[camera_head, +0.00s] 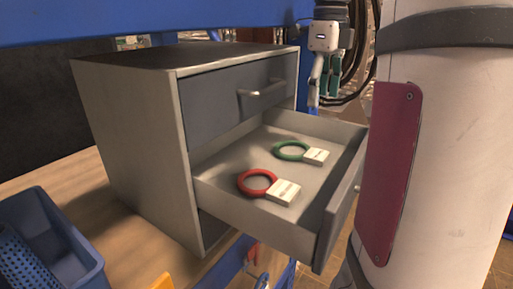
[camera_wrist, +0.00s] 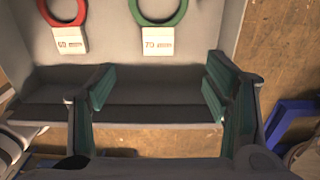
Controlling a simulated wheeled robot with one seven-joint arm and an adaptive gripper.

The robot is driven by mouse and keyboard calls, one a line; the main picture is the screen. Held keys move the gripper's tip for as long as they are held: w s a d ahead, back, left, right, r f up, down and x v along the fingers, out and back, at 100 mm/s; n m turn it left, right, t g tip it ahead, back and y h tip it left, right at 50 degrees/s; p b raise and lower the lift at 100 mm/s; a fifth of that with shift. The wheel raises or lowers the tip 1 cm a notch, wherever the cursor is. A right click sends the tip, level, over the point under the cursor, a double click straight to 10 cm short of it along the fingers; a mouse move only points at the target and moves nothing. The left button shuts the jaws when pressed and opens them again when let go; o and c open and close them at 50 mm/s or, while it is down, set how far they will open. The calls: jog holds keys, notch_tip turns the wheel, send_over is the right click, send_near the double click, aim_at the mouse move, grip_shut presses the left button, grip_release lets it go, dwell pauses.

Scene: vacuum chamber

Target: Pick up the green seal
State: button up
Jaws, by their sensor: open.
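The green seal (camera_head: 291,151) is a ring with a white tag (camera_head: 316,156), lying flat in the open drawer (camera_head: 219,186). In the wrist view the green seal (camera_wrist: 158,24) is at the top, partly cut off, with its tag reading 70 mm. A red seal (camera_head: 257,182) with a tag lies nearer the front left of the drawer; it also shows in the wrist view (camera_wrist: 79,12), tagged 60 mm. My gripper (camera_head: 323,90) is open and empty, fingers pointing down, above the drawer's far right side and apart from the seals.
The grey cabinet (camera_head: 135,130) stands on a wooden surface, with a closed upper drawer (camera_head: 225,105) above the open one. A blue bin (camera_head: 75,250) is at the lower left. A blue beam (camera_head: 150,20) crosses the top.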

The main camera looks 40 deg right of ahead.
jog(key=p, duration=0.1)
send_over(314, 153)
notch_tip(314, 153, down, 8)
jog(key=shift+d+f, duration=0.1)
jog(key=shift+f, duration=0.15)
notch_tip(314, 153, down, 4)
jog(key=shift+s+p, duration=0.15)
jog(key=shift+p, duration=0.7)
jog(key=shift+f, duration=0.65)
jog(key=c, duration=1.3)
